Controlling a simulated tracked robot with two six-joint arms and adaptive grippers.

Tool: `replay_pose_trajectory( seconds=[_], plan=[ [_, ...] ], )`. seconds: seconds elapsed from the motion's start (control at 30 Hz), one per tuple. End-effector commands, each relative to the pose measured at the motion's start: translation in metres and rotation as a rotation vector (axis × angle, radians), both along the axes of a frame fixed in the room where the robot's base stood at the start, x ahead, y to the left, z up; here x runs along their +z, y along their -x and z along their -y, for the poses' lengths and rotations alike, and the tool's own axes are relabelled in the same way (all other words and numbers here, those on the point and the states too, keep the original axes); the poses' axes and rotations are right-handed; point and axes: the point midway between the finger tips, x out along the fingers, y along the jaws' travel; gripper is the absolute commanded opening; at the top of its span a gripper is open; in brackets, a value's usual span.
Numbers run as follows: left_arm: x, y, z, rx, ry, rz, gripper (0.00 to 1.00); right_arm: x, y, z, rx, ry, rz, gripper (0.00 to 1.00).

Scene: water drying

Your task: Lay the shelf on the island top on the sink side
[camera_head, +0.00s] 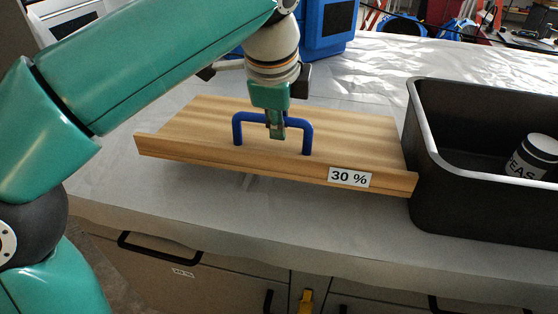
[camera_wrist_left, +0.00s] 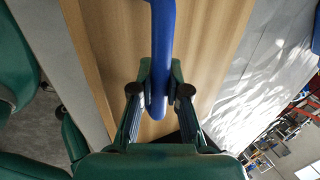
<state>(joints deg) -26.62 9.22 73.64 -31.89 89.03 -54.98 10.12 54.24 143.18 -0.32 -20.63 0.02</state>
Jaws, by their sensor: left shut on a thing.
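The shelf (camera_head: 200,122) is a wooden board with a raised front lip, a "30 %" label and a blue handle (camera_head: 308,135). My left gripper (camera_head: 276,132) is shut on the blue handle, which also shows between its fingers in the left wrist view (camera_wrist_left: 160,50). The shelf is over the island top (camera_head: 350,214), its front lip near the front edge; it looks slightly raised, but I cannot tell for sure. The sink (camera_head: 430,190) is a dark basin at the right, close to the shelf's right end. My right gripper is not in view.
A can (camera_head: 535,157) with a dark-and-white label leans inside the sink. A blue case (camera_head: 325,28) stands behind the shelf. The covered surface at the back right is clear. Drawer handles (camera_head: 160,248) stick out of the island's front.

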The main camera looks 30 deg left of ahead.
Motion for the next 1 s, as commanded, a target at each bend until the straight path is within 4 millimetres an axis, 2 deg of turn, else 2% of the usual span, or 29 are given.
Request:
replay_pose_trajectory(
  seconds=[0.03,0.27,0.5,0.8,0.83,0.97,1.0],
  plan=[
    [-0.006,0.0,-0.001,0.001,0.001,0.005,0.0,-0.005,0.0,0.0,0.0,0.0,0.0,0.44],
    [-0.018,0.0,-0.001,0.0,0.001,0.006,0.0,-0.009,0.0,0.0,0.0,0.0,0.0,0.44],
    [-0.05,0.0,-0.001,0.001,0.0,0.004,0.0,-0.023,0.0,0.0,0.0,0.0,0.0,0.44],
    [-0.055,0.0,-0.001,0.001,0.001,0.004,0.0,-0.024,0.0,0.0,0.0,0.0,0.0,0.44],
    [-0.057,0.001,-0.001,0.001,0.0,-0.002,0.16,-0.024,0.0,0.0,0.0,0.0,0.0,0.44],
    [-0.057,0.0,-0.001,0.001,0.0,-0.001,0.38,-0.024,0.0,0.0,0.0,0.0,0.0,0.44],
    [-0.057,0.0,-0.001,0.001,0.001,-0.001,0.4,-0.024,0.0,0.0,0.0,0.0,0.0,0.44]
  ],
)
